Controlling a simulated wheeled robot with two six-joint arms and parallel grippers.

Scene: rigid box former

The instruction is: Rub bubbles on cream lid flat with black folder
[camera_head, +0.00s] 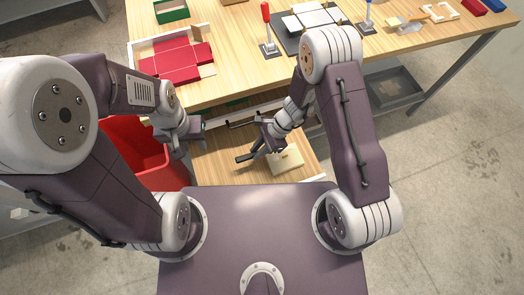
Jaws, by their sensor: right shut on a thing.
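The cream lid (286,160) lies on a lower wooden surface in front of the main table, just right of my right gripper. My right gripper (257,149) is shut on the black folder (244,158), a small dark bar that points left and down. The folder seems to be beside the lid's left edge; I cannot tell whether it touches the lid. Bubbles on the lid are too small to make out. My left gripper (192,132) hangs at the left of the lower surface, away from the lid. Its fingers are too unclear to tell open or shut.
A red bin (130,150) stands at the left. On the wooden table (235,75) are a red unfolded box blank (180,58), a green tray (171,11), a red-handled tool (266,25) and a dark mat with pale blocks (305,18). The lower surface's front is clear.

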